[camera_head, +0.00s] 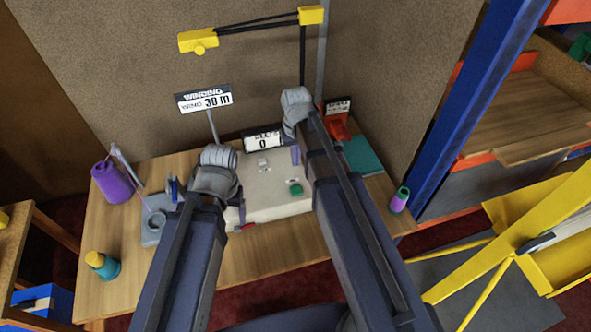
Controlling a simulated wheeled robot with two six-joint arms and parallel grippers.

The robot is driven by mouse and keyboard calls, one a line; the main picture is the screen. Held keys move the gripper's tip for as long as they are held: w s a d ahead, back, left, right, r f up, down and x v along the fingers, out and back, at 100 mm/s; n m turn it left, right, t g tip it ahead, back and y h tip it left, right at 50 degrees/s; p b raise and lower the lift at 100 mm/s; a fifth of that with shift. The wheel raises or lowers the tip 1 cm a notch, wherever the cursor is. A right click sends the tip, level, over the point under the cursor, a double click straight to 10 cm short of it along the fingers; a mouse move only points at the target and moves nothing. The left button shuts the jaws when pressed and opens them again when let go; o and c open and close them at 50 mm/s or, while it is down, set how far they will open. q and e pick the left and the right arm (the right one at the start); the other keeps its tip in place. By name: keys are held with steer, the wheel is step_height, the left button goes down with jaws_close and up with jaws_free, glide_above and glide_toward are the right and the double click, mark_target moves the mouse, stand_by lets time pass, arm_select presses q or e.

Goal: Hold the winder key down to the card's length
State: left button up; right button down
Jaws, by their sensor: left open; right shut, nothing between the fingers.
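A pale winder box (275,197) sits mid-bench, with a small white key-like piece (263,163) and a green button (295,187) on top; which of them is the winder key I cannot tell. The counter (263,141) behind it reads 0. The card (204,98) on a post reads "WINDING" and 30 m. My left gripper (217,168) is open at the box's left side, its fingers mostly hidden by my arm. My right gripper (297,108) is shut and empty above the box's back right, its fingertips not clearly visible.
A small purple and green spool (399,200) stands at the right edge. A yellow overhead arm (311,15) hangs above.

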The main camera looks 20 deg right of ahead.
mark_target(296, 190)
step_height(296, 190, down, 14)
steer(key=b, duration=1.3)
steer(key=shift+r, duration=0.15)
